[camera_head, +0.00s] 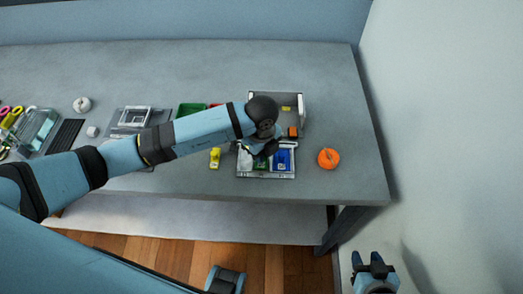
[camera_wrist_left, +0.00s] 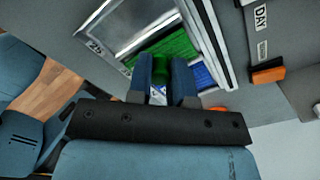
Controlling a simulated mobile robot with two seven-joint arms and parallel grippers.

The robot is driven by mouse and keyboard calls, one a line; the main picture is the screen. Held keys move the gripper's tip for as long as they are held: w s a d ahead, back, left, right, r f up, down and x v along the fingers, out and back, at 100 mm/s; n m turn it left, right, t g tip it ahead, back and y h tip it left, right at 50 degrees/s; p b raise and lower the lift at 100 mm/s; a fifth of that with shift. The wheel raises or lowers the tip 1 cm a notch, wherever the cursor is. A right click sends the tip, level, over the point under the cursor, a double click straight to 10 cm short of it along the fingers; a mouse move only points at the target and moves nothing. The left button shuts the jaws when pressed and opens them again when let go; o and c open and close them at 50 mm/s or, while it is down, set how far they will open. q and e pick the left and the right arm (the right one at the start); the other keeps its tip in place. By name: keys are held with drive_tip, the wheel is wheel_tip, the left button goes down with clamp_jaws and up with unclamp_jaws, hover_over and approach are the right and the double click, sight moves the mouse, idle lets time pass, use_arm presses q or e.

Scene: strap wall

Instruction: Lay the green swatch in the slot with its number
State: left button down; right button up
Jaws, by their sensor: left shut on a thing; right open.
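The green swatch (camera_wrist_left: 172,47) shows in the left wrist view between and beyond the fingers of my left gripper (camera_wrist_left: 163,62), which is shut on it. It lies over or in the silver-framed tray (camera_wrist_left: 135,57); I cannot tell whether it is seated. A label on the frame's corner seems to read 26. A blue swatch (camera_wrist_left: 204,76) lies beside the green one. In the head view, my left gripper (camera_head: 262,153) is low over the tray (camera_head: 266,176), covering part of the green swatch (camera_head: 262,165). My right gripper (camera_head: 372,264) is open and empty at the bottom right, off the table.
An orange round object (camera_head: 329,158) sits right of the tray. A yellow item (camera_head: 215,158) lies left of it. The table's right end is mostly clear.

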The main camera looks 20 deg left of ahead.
use_arm(q)
drive_tip(key=shift+f, duration=0.2)
idle(0.6)
drive_tip(key=c, duration=0.5)
unclamp_jaws()
drive_tip(key=shift+c, duration=0.2)
wheel_tip(320, 180, up, 6)
drive_tip(key=p, duration=0.5)
drive_tip(key=shift+r, duration=0.1)
